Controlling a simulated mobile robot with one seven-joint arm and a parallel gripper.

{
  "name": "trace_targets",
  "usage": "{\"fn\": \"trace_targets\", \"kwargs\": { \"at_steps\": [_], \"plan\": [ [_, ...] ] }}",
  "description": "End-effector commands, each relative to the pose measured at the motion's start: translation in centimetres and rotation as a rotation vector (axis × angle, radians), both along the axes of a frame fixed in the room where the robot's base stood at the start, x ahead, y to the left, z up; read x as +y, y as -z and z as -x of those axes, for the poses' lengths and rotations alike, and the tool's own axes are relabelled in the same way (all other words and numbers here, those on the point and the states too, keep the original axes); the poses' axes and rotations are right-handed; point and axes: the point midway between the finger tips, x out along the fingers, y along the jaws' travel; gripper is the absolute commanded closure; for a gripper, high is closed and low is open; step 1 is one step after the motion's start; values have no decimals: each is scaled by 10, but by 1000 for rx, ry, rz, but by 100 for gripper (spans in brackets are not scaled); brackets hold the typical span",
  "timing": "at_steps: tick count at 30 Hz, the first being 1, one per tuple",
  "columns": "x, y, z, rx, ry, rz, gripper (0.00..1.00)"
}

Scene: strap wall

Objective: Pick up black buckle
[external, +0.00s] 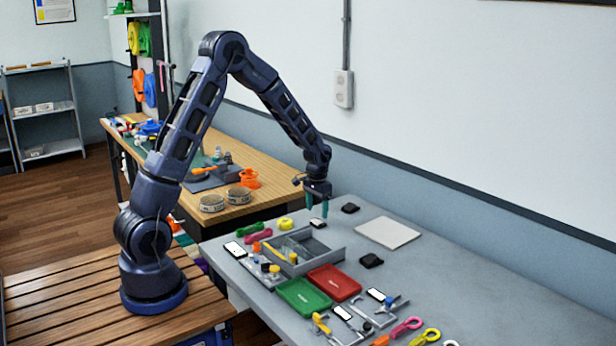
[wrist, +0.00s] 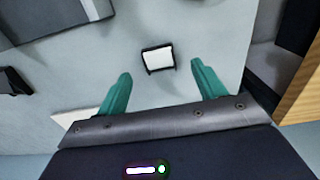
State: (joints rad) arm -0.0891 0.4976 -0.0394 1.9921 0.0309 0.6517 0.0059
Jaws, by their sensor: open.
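My gripper (external: 317,205) is open and empty, its teal fingers pointing down over the grey table. In the wrist view, the gap between the fingertips (wrist: 161,68) lies close to a small black piece with a white top (wrist: 158,58). That piece also shows just below the fingers in the external view (external: 318,224). Two other small black pieces lie on the table: one behind and right of the gripper (external: 350,208), one nearer the front, right of the grey tray (external: 371,261). I cannot tell which of these is the black buckle.
A grey divided tray (external: 335,257) stands left of the front black piece. A red tray (external: 334,282), a green tray (external: 303,297) and several tools lie in front. A pale flat board (external: 388,232) lies right. A wooden bench (external: 262,186) stands behind left.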

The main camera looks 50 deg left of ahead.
Motion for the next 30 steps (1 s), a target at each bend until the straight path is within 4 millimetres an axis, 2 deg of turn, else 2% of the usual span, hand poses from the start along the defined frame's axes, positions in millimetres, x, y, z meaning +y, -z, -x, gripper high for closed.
{"fn": "trace_targets", "kwargs": {
  "at_steps": [9, 17, 18, 24, 30],
  "plan": [
    [-2, 40, -4, 2, 0, 0, 31],
    [-2, 46, -4, 1, 0, 0, 31],
    [-2, 46, -4, 1, 0, 0, 33],
    [-2, 45, -4, 1, 0, 0, 72],
    [-2, 45, -4, 1, 0, 0, 74]
  ]
}}
